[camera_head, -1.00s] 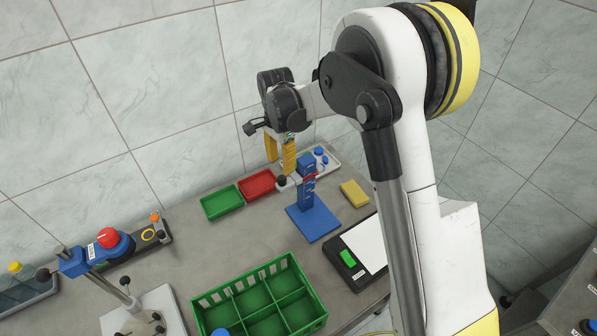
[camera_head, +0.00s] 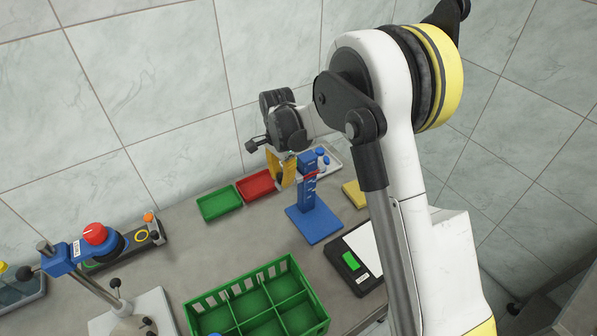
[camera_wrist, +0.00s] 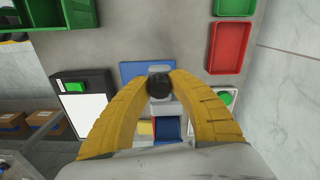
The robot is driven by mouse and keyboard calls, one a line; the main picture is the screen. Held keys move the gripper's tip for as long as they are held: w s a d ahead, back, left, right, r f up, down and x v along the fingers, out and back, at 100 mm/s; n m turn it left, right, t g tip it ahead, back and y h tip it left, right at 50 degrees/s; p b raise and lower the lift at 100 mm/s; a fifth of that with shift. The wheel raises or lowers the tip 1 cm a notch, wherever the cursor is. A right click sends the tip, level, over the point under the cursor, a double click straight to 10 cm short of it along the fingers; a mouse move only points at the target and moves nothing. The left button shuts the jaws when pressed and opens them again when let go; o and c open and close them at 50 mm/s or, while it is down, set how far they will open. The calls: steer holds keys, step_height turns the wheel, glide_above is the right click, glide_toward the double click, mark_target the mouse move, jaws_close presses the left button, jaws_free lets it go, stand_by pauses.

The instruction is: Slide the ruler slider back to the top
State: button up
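The ruler stand has a blue base plate (camera_head: 314,224) and an upright blue post (camera_head: 308,180) with a red mark near its upper part. The slider's round black knob (camera_wrist: 160,86) shows between my fingertips in the wrist view. In the head view my fingers cover the knob. My gripper (camera_head: 284,184), with two curved yellow fingers, is at the left side of the post. Its fingertips (camera_wrist: 160,80) meet the knob on both sides and look closed on it. The slider's body and the ruler scale are mostly hidden.
A red tray (camera_head: 255,185) and a green tray (camera_head: 219,203) lie left of the stand. A yellow block (camera_head: 354,194) and a scale with green display (camera_head: 351,261) are to its right. A green divided crate (camera_head: 256,301) stands in front. A red-knobbed device (camera_head: 95,234) is at left.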

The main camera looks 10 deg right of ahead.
jaws_close()
steer(key=shift+r+p, duration=0.55)
steer(key=shift+r, duration=0.55)
steer(key=o, duration=0.8)
jaws_free()
steer(key=shift+c, duration=0.2)
steer(key=shift+r+p, duration=2.15)
steer(key=shift+r, duration=1.85)
